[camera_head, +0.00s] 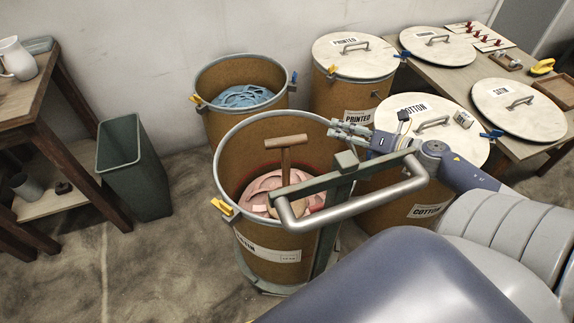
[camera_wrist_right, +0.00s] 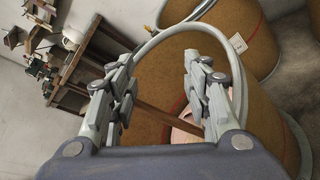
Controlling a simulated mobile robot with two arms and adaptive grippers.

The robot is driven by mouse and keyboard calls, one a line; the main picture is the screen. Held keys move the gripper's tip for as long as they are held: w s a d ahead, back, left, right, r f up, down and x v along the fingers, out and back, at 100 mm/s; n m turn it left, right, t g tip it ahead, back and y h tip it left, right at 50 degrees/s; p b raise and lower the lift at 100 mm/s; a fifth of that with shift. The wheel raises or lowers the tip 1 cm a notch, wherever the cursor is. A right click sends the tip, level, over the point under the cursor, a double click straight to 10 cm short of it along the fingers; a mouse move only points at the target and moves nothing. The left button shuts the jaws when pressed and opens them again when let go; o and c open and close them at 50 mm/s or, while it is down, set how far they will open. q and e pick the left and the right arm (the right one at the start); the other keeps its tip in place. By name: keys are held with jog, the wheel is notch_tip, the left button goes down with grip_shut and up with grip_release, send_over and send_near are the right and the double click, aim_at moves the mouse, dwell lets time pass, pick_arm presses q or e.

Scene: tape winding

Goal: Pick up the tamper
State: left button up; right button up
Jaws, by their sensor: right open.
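The tamper (camera_head: 285,165) has a wooden T-shaped handle and stands upright in the open brown drum (camera_head: 262,238), among pink material (camera_head: 262,186). Its lower part is partly hidden by the grey cart frame. My right gripper (camera_head: 345,132) is at the drum's right rim, to the right of the tamper's handle and apart from it. In the right wrist view the gripper (camera_wrist_right: 160,65) is open with its fingers spread. The brown tamper handle (camera_wrist_right: 158,114) shows beyond, between the fingers. My left gripper is not in view.
A cart handle (camera_head: 352,195) crosses in front of the drum. A drum with blue material (camera_head: 245,97) stands behind. Lidded drums, PRINTED (camera_head: 335,95) and COTTON (camera_head: 390,205), stand to the right. A green bin (camera_head: 135,170) is at left. Floor between bin and drum is free.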

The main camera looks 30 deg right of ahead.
aim_at(286, 157)
jog(key=a+f+n+g+y+b, duration=0.1)
jog(key=a+n+b, duration=0.1)
jog(key=a+n, duration=0.2)
jog(key=w+a+f+n+g+y+b, duration=0.1)
jog(key=a+f+n+b, duration=0.1)
jog(key=a+n, duration=0.2)
jog(key=a+f+n+g+y+b, duration=0.1)
jog(key=a+f+n+b, duration=0.1)
jog(key=a+n, duration=0.2)
jog(key=shift+w, duration=0.4)
jog(key=shift+w+a+f, duration=0.1)
jog(key=shift+w+a, duration=0.1)
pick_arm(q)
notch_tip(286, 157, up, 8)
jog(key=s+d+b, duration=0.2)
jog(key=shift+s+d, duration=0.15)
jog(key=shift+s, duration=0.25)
pick_arm(e)
jog(key=shift+d+x, duration=0.15)
jog(key=shift+x, duration=1.15)
jog(key=shift+d+x, duration=0.2)
jog(key=shift+x, duration=1.1)
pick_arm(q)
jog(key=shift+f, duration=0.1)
pick_arm(e)
jog(key=shift+w+f, duration=0.1)
jog(key=shift+w, duration=0.05)
